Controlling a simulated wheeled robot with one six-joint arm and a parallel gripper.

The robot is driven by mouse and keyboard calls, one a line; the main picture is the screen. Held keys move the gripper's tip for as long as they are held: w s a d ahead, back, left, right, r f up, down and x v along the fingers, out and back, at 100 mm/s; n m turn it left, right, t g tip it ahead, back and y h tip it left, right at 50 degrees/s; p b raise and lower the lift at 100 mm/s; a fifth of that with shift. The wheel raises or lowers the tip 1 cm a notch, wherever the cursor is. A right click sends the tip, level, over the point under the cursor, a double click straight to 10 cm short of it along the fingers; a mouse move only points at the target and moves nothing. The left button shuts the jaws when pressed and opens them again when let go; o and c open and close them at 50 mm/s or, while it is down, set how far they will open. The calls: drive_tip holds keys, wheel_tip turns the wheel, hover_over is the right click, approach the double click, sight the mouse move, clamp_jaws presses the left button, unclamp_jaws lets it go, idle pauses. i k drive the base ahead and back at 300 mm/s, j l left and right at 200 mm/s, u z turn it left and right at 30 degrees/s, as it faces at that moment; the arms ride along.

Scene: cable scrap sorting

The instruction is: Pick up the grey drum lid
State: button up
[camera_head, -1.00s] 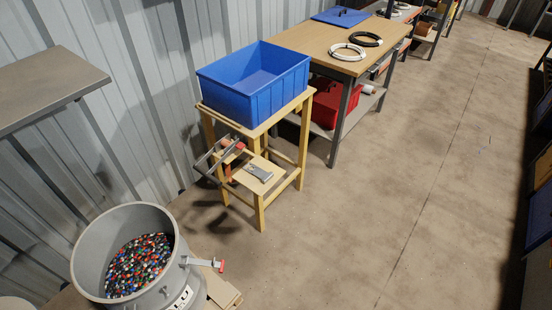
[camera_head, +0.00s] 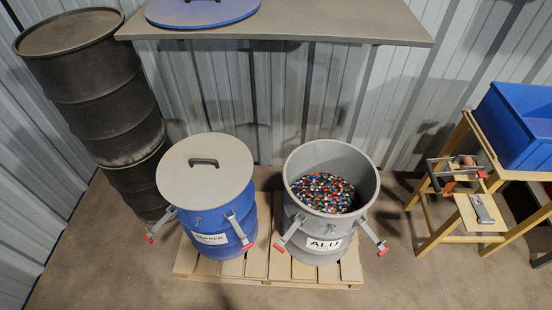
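A round grey lid (camera_head: 206,170) with a dark bar handle lies on top of the blue drum (camera_head: 214,225), whose label reads COPPER. The lid looks flat and covers the drum's mouth. To its right stands the grey drum (camera_head: 294,217) labelled ALU, open at the top and holding multicoloured granules (camera_head: 324,192). Clamp levers with red ends stick out from both drums. A blue round lid (camera_head: 202,9) with a dark handle lies on the shelf above, partly cut off by the picture's top edge. My gripper is not in view.
Both drums stand on a wooden pallet (camera_head: 262,265). A grey shelf (camera_head: 350,28) juts out above and behind them. Dark stacked drums (camera_head: 85,85) stand at left. A wooden stand (camera_head: 444,236) with a blue bin (camera_head: 518,125) is at right. The floor in front is clear.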

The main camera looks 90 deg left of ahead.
sight(204, 171)
drive_tip(key=u, duration=3.5)
drive_tip(key=i+j+z, duration=0.2)
drive_tip(key=i, duration=0.3)
drive_tip(key=i+j+z, duration=0.15)
drive_tip(key=i, duration=0.35)
